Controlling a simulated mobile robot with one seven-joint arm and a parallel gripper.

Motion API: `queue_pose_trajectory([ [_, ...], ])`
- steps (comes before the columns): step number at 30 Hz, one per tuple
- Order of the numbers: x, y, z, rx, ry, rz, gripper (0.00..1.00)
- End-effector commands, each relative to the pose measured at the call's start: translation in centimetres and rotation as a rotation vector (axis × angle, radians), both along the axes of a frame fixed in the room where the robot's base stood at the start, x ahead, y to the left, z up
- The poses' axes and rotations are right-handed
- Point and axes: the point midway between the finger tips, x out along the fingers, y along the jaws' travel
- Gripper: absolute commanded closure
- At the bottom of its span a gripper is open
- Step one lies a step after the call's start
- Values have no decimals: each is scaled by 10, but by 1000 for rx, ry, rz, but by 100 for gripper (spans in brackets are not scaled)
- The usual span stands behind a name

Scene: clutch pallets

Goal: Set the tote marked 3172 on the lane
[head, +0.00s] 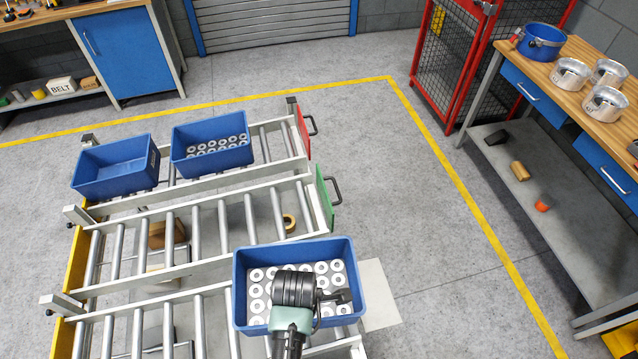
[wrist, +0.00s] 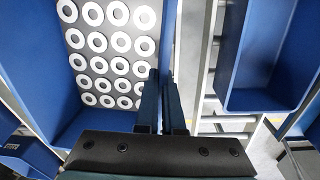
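A blue tote (head: 240,300) with rows of pale ring-shaped parts is at the near end of the roller lanes, over the front lane's right end. I cannot read any number on it. My gripper (head: 342,298) is at its right wall. In the wrist view the same tote (wrist: 35,75) fills the left side, and my gripper's fingers (wrist: 162,80) are close together with the tote's wall pinched between them. Whether the tote rests on rollers or hangs above them is hidden. The lane (head: 130,330) has metal rollers between pale rails.
An empty blue tote (head: 116,182) and one with ring parts (head: 211,158) stand on the back lane. Red (head: 302,135) and green (head: 324,198) end plates with handles close two lanes. A bench with metal pots (head: 571,73) stands right. Grey floor lies between.

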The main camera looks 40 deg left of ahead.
Motion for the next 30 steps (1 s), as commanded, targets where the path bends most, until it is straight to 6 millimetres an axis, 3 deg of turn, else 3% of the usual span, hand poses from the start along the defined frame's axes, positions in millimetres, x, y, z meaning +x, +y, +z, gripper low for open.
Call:
queue_pose_trajectory([
  [4,-3,8,5,6,-13,99,100],
  [11,-4,8,0,6,-15,124,100],
  [30,-4,8,-38,5,-14,121,100],
])
